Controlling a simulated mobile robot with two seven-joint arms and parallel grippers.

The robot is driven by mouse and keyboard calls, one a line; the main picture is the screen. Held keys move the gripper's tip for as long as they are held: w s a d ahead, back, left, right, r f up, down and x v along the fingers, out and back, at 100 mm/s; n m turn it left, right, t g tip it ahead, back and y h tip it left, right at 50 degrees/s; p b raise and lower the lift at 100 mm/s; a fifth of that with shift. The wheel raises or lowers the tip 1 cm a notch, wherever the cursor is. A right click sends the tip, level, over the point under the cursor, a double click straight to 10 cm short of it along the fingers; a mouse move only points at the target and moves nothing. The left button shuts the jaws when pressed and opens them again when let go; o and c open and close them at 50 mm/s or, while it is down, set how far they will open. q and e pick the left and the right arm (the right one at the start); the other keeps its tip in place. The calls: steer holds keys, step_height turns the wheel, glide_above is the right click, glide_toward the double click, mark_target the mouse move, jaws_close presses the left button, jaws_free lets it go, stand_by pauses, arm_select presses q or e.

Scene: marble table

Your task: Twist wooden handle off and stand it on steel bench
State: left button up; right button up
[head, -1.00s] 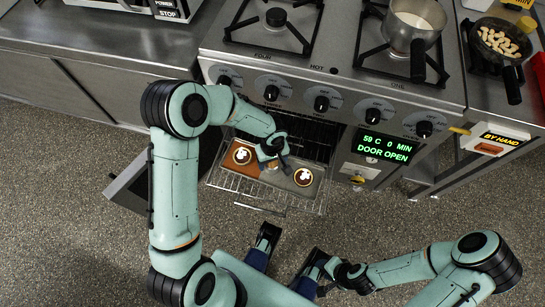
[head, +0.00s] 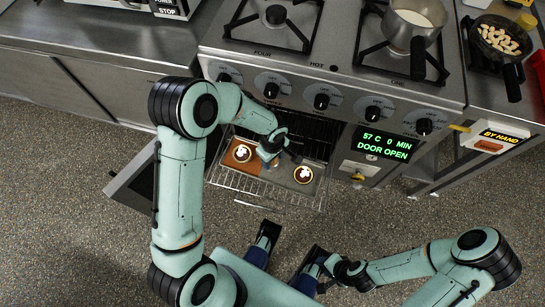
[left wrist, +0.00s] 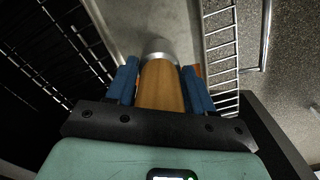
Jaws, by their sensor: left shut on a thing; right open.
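The wooden handle (left wrist: 162,88) shows in the left wrist view, with a bright metal collar (left wrist: 158,48) at its far end. My left gripper (left wrist: 158,75) is shut on it, with a blue finger on each side. In the head view my left gripper (head: 271,155) is low over a tray (head: 283,185) at the open oven, between two round tarts; the handle is mostly hidden there. I cannot tell if the collar is joined to the tray. My right gripper (head: 292,242) is open and empty near my body. The steel bench (head: 80,30) is at the upper left.
The tray rests on a pulled-out wire rack (head: 262,190). The oven display (head: 384,146) reads 57 C, door open. The bench front is clear.

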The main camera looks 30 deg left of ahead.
arm_select(q)
steer(key=shift+r+p, duration=1.55)
steer(key=shift+r, duration=1.4)
steer(key=shift+r+p, duration=0.7)
steer(key=shift+r, duration=0.8)
